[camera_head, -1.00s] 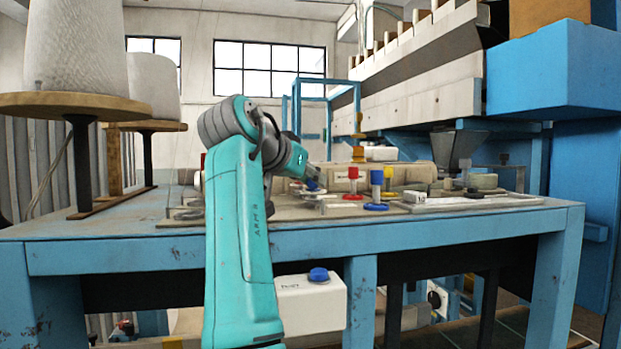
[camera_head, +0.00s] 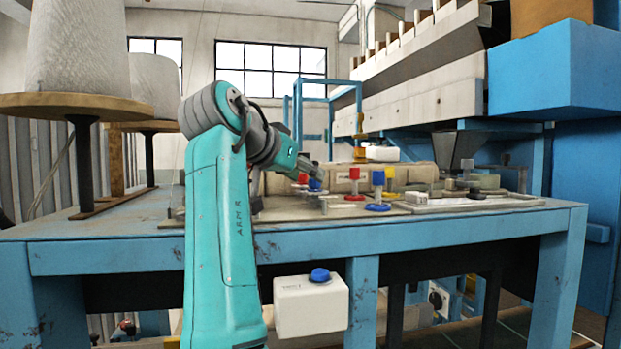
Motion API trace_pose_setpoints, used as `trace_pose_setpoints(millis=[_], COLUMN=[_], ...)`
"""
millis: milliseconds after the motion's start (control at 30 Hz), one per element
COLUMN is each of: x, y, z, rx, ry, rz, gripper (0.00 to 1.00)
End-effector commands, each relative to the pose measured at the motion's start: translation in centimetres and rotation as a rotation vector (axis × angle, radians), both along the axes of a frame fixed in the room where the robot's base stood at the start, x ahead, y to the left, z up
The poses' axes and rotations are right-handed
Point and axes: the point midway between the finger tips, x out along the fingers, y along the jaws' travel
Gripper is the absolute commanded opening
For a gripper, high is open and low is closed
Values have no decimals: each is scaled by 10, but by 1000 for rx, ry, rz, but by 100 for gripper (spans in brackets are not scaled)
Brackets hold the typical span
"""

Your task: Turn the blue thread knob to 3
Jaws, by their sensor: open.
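A small blue piece (camera_head: 315,185) is on the tabletop right at my gripper's tip; it may be the blue thread knob. Another blue-topped post (camera_head: 378,178) stands to its right above a blue disc (camera_head: 377,207). No number marks are readable on either. My gripper (camera_head: 318,172) is open, small in view, and reaches over the table from the left. It is close above or behind the small blue piece; I cannot tell whether they touch.
The blue table (camera_head: 150,258) carries red-topped posts (camera_head: 354,174), a sack roll (camera_head: 415,172) and a white tray (camera_head: 470,203). A white box (camera_head: 310,303) with a blue button (camera_head: 320,275) hangs on the table's front. Large thread cones (camera_head: 75,45) stand at the left.

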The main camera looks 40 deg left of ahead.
Motion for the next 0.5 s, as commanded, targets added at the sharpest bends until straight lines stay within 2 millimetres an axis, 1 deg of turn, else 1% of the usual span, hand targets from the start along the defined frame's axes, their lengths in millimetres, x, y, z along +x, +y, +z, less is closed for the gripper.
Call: trace_pose_setpoints(millis=[33, 100, 233, 400, 500], x=[-11, -24, -47, -68, -75], y=[0, -1, -3, -5, -5], z=[5, 10, 20, 28, 31], rx=[4, 2, 3, 2, 0], ry=[-3, -2, -2, -1, 0], rz=[3, 2, 2, 1, 1], gripper=[50, 50, 50, 50, 50])
